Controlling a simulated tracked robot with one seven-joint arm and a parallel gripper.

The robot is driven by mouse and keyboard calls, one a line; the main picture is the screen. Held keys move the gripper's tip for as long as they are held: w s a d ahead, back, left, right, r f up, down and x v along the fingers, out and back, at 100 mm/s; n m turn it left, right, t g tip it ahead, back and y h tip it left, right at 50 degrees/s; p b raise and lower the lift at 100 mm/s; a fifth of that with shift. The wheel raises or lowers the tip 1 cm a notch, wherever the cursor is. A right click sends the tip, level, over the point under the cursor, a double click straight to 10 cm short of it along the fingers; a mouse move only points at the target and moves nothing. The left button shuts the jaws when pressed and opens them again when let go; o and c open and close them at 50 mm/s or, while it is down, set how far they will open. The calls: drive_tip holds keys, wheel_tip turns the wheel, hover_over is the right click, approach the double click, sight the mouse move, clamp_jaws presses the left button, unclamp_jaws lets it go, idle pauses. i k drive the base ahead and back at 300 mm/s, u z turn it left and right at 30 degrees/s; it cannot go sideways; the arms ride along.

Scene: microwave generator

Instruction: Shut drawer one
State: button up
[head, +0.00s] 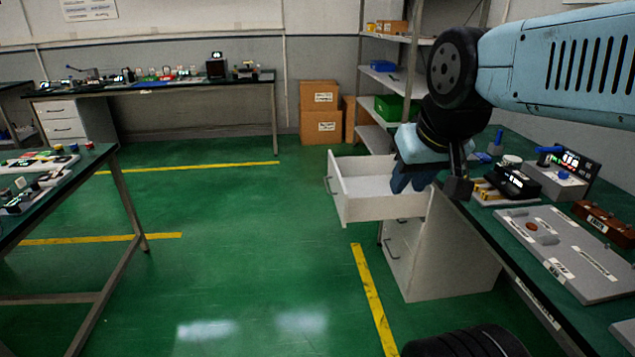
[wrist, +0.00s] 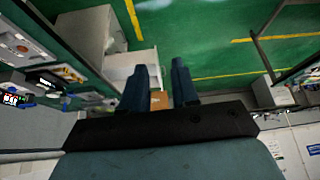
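A white drawer (head: 365,209) is pulled far out at the top of the white cabinet (head: 452,255) under the right bench. Its inside looks empty, and its front panel with a handle (head: 331,188) faces left. My gripper (head: 410,184) points down at the drawer's right part, near the cabinet, and hides some of it. I cannot tell whether the fingertips are inside or above it. In the wrist view my gripper (wrist: 162,84) is open with nothing between its fingers. The drawer (wrist: 128,62) shows left of them, beside the cabinet (wrist: 85,35).
The right bench (head: 480,222) carries a grey panel (head: 565,250) and several devices close to my arm. A shelf rack (head: 408,70) and cardboard boxes (head: 320,126) stand behind the drawer. Another bench (head: 85,165) is at the left. The green floor (head: 240,250) between is clear.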

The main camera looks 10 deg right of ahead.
sight(361, 190)
drive_tip(key=z, duration=0.05)
drive_tip(key=i, duration=0.95)
drive_tip(key=z, duration=0.6)
